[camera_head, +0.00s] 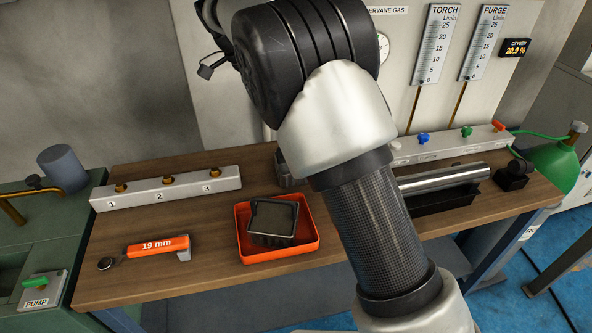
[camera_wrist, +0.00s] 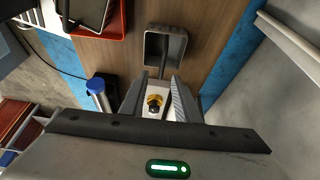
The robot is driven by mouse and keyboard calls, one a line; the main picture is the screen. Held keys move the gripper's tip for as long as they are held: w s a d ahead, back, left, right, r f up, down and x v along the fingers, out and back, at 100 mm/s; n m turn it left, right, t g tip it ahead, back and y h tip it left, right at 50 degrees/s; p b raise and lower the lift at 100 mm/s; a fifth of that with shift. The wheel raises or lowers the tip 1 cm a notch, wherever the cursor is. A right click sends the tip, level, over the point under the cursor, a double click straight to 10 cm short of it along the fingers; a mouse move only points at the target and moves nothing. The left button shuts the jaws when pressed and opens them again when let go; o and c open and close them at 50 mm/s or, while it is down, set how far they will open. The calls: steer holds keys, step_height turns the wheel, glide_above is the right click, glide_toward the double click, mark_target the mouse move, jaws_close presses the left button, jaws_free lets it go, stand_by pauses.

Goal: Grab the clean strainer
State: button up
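A grey, open, box-shaped strainer (camera_wrist: 178,42) with a thin dark stem lies on the wooden bench in the wrist view. My gripper (camera_wrist: 158,82) is open, its two fingers apart on either side of the lower end of the stem. I cannot tell whether they touch it. In the head view a dark grey box (camera_head: 283,170) behind my arm seems to be this strainer, mostly hidden. A second dark square strainer (camera_head: 287,239) with a dull, murky inside sits in an orange tray (camera_head: 308,245). My fingers are hidden in the head view.
A white block with brass fittings numbered 1 to 3 (camera_head: 205,181) stands at the back left. A 19 mm wrench (camera_head: 158,246) lies in front of it. A blue-capped cylinder (camera_wrist: 98,88) is left of my fingers. A metal tube (camera_head: 445,180) lies right of my arm.

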steer(key=b+x, duration=0.1)
steer(key=x, duration=0.6)
steer(key=b+x, duration=0.1)
steer(key=x, duration=0.3)
steer(key=shift+w+a+b, duration=0.15)
steer(key=shift+w+b, duration=0.2)
jaws_close()
